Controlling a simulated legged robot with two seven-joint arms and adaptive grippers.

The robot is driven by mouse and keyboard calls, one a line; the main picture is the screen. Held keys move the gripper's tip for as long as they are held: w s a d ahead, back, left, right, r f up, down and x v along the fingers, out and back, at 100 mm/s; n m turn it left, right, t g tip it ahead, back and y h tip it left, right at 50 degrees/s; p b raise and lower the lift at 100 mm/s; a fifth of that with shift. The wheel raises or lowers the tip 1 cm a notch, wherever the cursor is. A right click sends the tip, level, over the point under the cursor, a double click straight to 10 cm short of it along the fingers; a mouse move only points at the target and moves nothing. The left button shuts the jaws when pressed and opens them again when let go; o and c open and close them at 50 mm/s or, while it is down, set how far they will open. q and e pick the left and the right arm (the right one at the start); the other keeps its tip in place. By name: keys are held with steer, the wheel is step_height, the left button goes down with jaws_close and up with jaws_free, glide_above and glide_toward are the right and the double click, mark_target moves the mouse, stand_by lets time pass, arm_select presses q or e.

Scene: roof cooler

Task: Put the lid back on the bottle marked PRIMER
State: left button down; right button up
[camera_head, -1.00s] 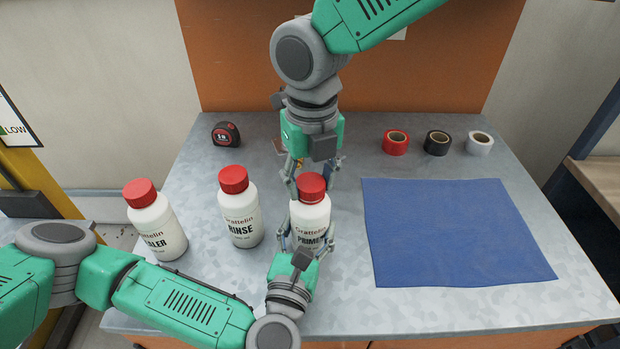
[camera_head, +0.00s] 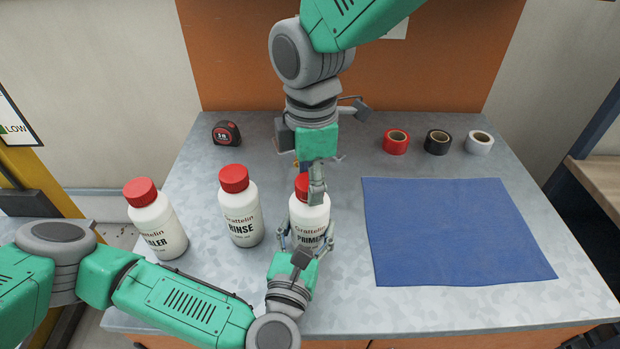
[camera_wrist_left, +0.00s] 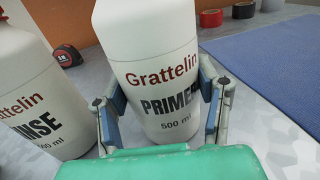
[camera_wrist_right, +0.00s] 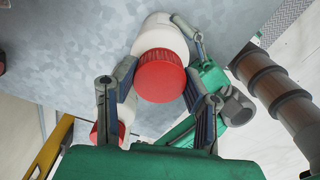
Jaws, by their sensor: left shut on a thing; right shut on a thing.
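The white PRIMER bottle (camera_head: 309,215) stands upright on the bench, its label also readable in the left wrist view (camera_wrist_left: 160,85). Its red lid (camera_wrist_right: 160,75) sits on the bottle's top; in the head view the lid (camera_head: 301,187) is partly hidden by my right gripper. My left gripper (camera_head: 306,238) is shut around the bottle's lower body, one finger on each side. My right gripper (camera_head: 316,190) comes down from above and is shut on the red lid, with its fingers on either side of it. Whether the lid is fully seated cannot be told.
The RINSE bottle (camera_head: 240,212) and another red-lidded bottle (camera_head: 158,228) stand to the left. A blue mat (camera_head: 450,230) lies to the right. Behind are a tape measure (camera_head: 227,133) and red (camera_head: 396,142), black (camera_head: 437,142) and white (camera_head: 480,142) tape rolls.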

steer(key=shift+a, duration=0.1)
steer(key=o, duration=1.3)
steer(key=shift+r, duration=2.35)
steer(key=shift+c, duration=0.4)
